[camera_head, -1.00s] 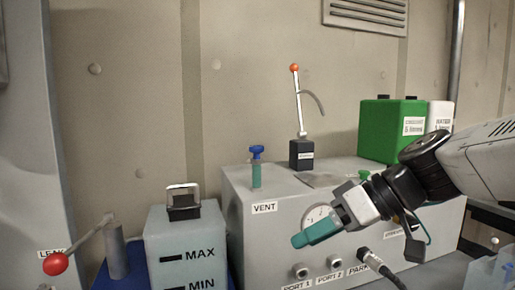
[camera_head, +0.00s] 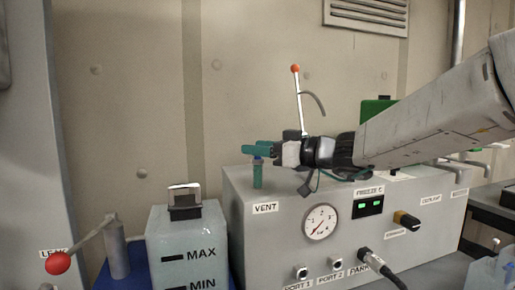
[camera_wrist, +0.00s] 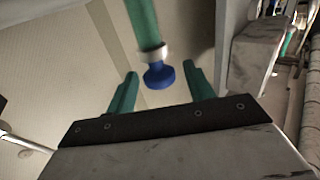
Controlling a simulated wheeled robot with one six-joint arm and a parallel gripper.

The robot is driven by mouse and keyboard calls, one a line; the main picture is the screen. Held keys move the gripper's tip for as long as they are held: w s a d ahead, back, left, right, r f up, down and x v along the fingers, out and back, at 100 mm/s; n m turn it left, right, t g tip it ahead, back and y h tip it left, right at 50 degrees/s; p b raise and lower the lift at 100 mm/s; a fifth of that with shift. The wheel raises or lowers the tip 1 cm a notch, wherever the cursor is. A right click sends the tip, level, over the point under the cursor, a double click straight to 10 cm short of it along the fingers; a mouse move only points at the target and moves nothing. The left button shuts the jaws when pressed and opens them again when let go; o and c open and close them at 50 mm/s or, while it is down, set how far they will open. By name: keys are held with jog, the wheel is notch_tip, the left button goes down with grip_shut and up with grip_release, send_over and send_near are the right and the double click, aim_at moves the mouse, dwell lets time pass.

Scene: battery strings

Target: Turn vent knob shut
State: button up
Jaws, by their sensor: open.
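The vent knob is a blue cap (camera_wrist: 160,76) on a green post (camera_head: 258,176) that stands upright on the grey machine's top, above the VENT label (camera_head: 265,207). My gripper (camera_head: 254,148) has green fingers and reaches in level from the right at the height of the knob. It is open. In the wrist view the blue cap lies between the two spread finger tips, with a gap to each side. In the head view the fingers mostly cover the cap.
A lever with an orange ball (camera_head: 295,68) stands behind my gripper. A green container (camera_head: 372,108) is partly hidden behind my arm. A gauge (camera_head: 320,221), a display and ports are on the machine's front. A MAX/MIN tank (camera_head: 185,235) stands to the left.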

jog(key=shift+w+a, duration=0.25)
jog(key=shift+a, duration=0.15)
jog(key=c, duration=1)
jog(key=shift+o, duration=0.2)
jog(key=shift+n+g, duration=0.3)
jog(key=shift+g, duration=0.2)
jog(key=n+g+y, duration=0.1)
jog(key=n+g, duration=0.1)
jog(key=g, duration=0.2)
jog(key=n+g+y, duration=0.1)
jog(key=n+g, duration=0.2)
jog(key=g, duration=0.1)
jog(key=shift+f, duration=0.1)
jog(key=n+g+h, duration=0.1)
jog(key=n+g, duration=0.2)
jog(key=g, duration=0.1)
jog(key=n+g+h, duration=0.1)
jog(key=n+g, duration=0.2)
jog(key=g, duration=0.1)
jog(key=shift+g, duration=0.4)
jog(key=shift+n+g+h, duration=0.3)
